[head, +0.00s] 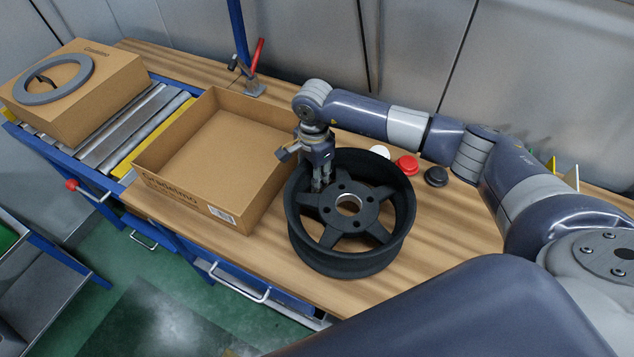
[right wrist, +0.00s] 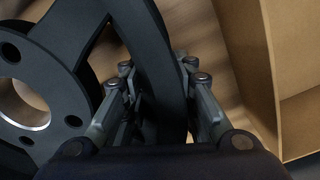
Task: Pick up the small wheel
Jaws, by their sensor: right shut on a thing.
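The small wheel (head: 350,262) is a dark rim with several spokes and a bright centre hole. It stands on the wooden table, right of the open cardboard box, in the head view. My right gripper (head: 321,186) reaches down inside the wheel at its upper left. In the right wrist view the wheel's hub (right wrist: 28,95) is at the left, and the two fingers of my right gripper (right wrist: 160,105) lie on either side of a dark part of the wheel, shut on it. I cannot tell whether the wheel is lifted. My left gripper is not in view.
The open cardboard box (head: 158,196) looks empty and stands close left of the wheel. A closed box (head: 112,92) with a grey ring (head: 75,84) sits on the roller conveyor. White, red (head: 407,165) and black round pieces lie behind the wheel. A red-handled tool (head: 256,58) stands at the back.

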